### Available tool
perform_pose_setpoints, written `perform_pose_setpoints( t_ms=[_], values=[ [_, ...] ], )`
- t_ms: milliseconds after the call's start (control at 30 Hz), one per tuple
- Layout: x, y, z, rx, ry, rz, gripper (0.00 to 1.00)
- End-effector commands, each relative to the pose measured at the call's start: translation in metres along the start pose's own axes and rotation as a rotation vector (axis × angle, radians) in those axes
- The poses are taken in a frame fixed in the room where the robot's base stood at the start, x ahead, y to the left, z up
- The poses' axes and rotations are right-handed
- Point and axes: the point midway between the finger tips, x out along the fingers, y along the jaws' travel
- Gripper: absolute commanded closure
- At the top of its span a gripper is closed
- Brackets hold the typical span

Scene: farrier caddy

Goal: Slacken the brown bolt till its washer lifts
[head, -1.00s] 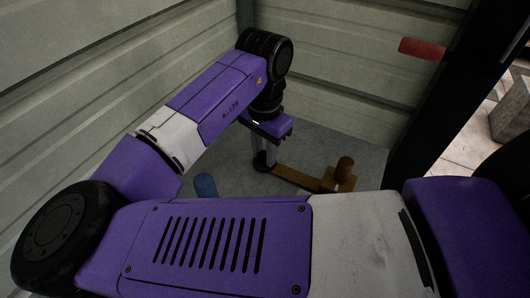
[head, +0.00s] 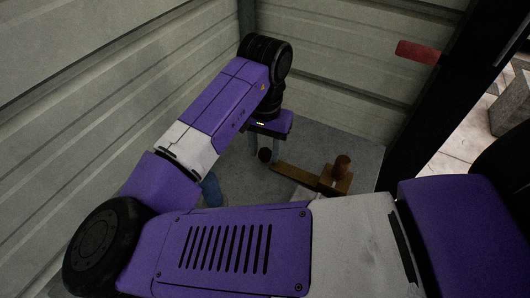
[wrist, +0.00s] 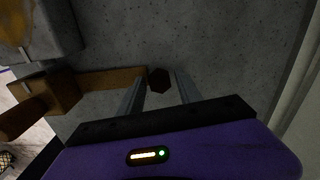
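A dark brown hexagonal bolt head (wrist: 158,79) shows in the wrist view, at the end of a brown bar (wrist: 112,78). In the head view the bolt (head: 264,155) is a small dark round shape at the bar's left end. My gripper (wrist: 160,77) is open, pointing down, with one finger on each side of the bolt head. A gap shows between the head and each finger in the wrist view. In the head view my gripper (head: 264,148) hangs over the bolt. No washer can be made out; the bolt's underside is hidden.
The bar (head: 300,177) runs right to a brown block with an upright brown cylinder (head: 342,166). A blue cylinder (head: 210,188) stands left, partly behind my arm. Ribbed walls (head: 340,70) close in the corner. A red object (head: 417,51) is at the upper right.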

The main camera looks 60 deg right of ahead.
Motion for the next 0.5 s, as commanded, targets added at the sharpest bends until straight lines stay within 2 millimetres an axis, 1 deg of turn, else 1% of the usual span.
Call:
perform_pose_setpoints(
  t_ms=[233, 500],
  values=[
    [-0.005, 0.0, 0.0, 0.001, 0.0, 0.0, 0.58],
    [-0.025, 0.001, 0.0, 0.001, 0.0, 0.001, 0.58]
  ],
)
